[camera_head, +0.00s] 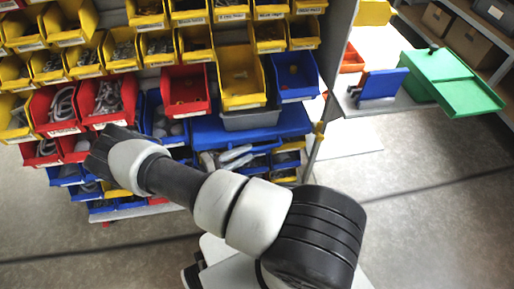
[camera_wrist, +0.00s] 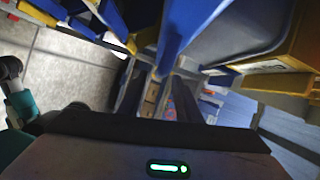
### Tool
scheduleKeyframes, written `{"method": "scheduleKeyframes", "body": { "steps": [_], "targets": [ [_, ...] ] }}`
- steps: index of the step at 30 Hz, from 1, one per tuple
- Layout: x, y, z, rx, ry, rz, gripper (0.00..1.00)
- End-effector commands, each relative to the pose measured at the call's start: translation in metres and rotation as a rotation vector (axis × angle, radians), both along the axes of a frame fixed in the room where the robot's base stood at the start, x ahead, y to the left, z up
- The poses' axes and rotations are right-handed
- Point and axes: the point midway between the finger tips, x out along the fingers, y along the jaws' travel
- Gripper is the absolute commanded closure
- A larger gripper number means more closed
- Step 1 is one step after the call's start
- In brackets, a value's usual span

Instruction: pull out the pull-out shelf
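A wide blue shelf-like panel (camera_head: 215,134) sticks out of the bin rack below the yellow and grey bins; I take it for the pull-out shelf, but cannot be sure. A blue edge also shows at the top of the wrist view (camera_wrist: 182,28), possibly the same panel. My arm crosses in front of the rack in the head view, and its dark end (camera_head: 108,150) is by the red bins at the left, apart from the panel.
The rack holds rows of yellow bins (camera_head: 121,52), red bins (camera_head: 184,90) and blue bins, many filled with small parts. Grey floor (camera_head: 430,220) is clear at the lower right.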

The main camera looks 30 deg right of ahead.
Motion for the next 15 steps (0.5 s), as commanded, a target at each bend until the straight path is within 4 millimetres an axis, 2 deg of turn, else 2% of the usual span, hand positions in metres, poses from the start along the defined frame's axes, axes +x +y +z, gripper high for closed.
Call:
{"method": "scheduleKeyframes", "body": {
  "steps": [1,6,10,15],
  "targets": [
    [0.0,-0.011,-0.001,-0.001,0.001,-0.002,0.69],
    [0.003,-0.038,-0.004,0.0,0.001,-0.001,0.69],
    [0.005,-0.05,-0.004,0.0,0.001,-0.001,0.69],
    [0.006,-0.055,-0.005,0.001,0.0,0.0,0.69]
  ]
}}
